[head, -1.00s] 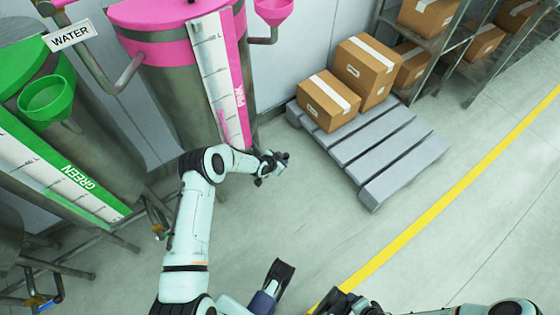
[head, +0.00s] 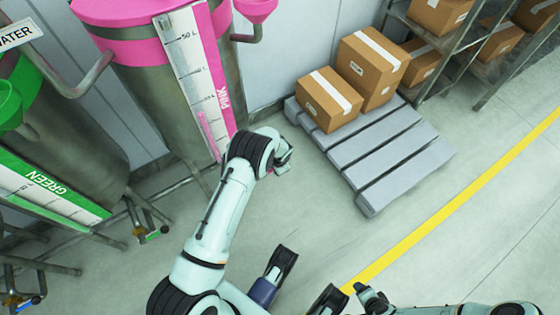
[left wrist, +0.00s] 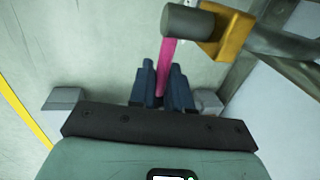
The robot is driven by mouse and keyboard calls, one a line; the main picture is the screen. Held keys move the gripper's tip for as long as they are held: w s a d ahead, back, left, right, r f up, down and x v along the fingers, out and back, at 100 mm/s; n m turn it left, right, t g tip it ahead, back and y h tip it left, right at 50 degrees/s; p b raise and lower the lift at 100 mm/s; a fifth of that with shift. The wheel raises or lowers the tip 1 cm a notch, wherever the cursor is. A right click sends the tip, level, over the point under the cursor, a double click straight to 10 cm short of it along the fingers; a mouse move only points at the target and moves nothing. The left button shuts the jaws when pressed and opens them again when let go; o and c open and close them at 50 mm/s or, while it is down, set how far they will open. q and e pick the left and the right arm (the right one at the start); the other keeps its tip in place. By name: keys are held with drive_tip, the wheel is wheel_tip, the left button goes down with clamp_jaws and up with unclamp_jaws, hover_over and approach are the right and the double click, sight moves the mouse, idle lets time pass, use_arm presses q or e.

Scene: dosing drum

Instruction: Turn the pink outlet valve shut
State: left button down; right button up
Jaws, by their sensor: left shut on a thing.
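The pink drum (head: 150,50) stands at upper left in the head view, with its level scale facing me. Its outlet valve is hidden there behind my left arm. In the left wrist view the valve has a yellow body (left wrist: 228,38), a grey round end (left wrist: 187,20) and a pink lever (left wrist: 167,62). My left gripper (left wrist: 164,80) is shut on the pink lever, which lies between its blue fingers. My right gripper (head: 303,277) is at the bottom of the head view, its fingers apart and nothing seen between them.
The green drum (head: 75,125) stands left, with its green-handled valve (head: 151,235) low down. A blue-handled valve (head: 25,304) is at lower left. A grey pallet (head: 395,165) with boxes (head: 330,98) lies right of the pink drum.

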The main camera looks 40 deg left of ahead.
use_arm(q)
drive_tip(key=shift+a+f, duration=0.1)
use_arm(e)
drive_tip(key=shift+w, duration=0.4)
use_arm(q)
drive_tip(key=shift+s, duration=0.1)
drive_tip(key=c, duration=1.3)
unclamp_jaws()
use_arm(e)
drive_tip(key=shift+r, duration=0.1)
